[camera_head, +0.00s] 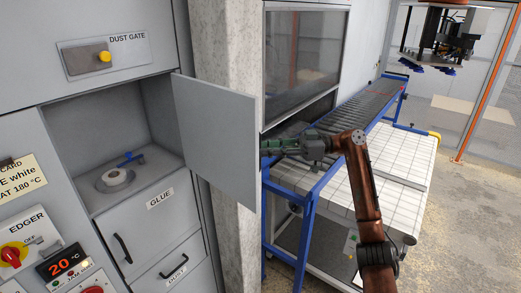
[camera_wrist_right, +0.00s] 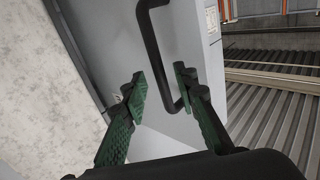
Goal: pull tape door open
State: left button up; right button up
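The tape door (camera_head: 215,135) is a plain grey panel standing swung out from its compartment (camera_head: 90,115). A roll of tape (camera_head: 116,179) sits inside on a holder with a blue part. My right gripper (camera_head: 272,146) is just beyond the door's free edge, on its outer side; the door partly hides its tips. In the right wrist view, the door's black bar handle (camera_wrist_right: 156,50) runs into the gap between the two green fingers of my right gripper (camera_wrist_right: 162,85). The fingers stand apart, and the handle's lower end passes behind the right one. My left gripper is out of view.
Drawers labelled GLUE (camera_head: 150,220) and DUST lie below the compartment. A concrete pillar (camera_head: 236,60) stands behind the door. A roller conveyor (camera_head: 365,105) and a white gridded table (camera_head: 390,180) stand to the right. Open floor (camera_head: 470,220) lies farther right.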

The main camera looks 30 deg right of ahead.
jog(key=v, duration=0.9)
jog(key=shift+d, duration=0.35)
jog(key=shift+s, duration=0.1)
